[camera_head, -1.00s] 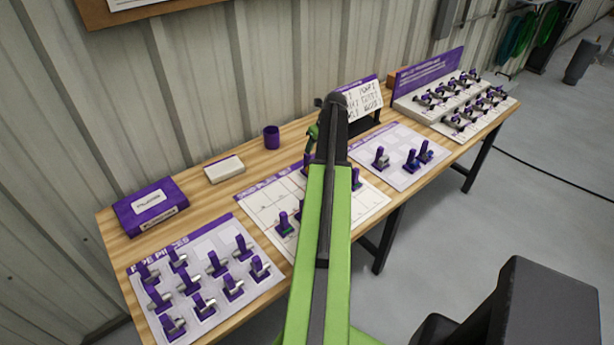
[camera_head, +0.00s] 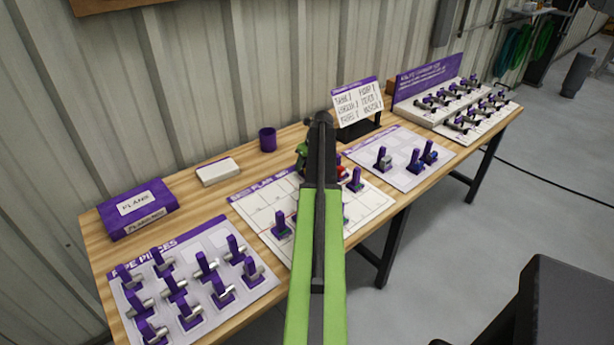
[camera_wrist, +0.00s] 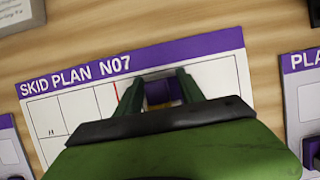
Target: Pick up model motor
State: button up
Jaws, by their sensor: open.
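My gripper (camera_wrist: 160,86) is open above the skid plan sheet (camera_wrist: 70,110), with its two green fingers pointing down. A purple upright piece (camera_wrist: 158,93) shows between the fingers in the wrist view; its base is hidden by my gripper. In the head view my arm hides most of the gripper and the piece under it. I cannot tell which piece is the model motor. A red part (camera_head: 342,170) shows beside my arm.
Left of the sheet is a mat (camera_head: 217,308) with several pipe pieces. The right mat (camera_head: 437,177) holds a few purple-topped pieces. Behind are a purple cup (camera_head: 267,139), a white-topped block (camera_head: 217,172), a purple box (camera_head: 137,208) and a sign (camera_head: 358,103).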

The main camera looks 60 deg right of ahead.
grip_shut()
jog(key=shift+r, duration=0.15)
dwell(0.4)
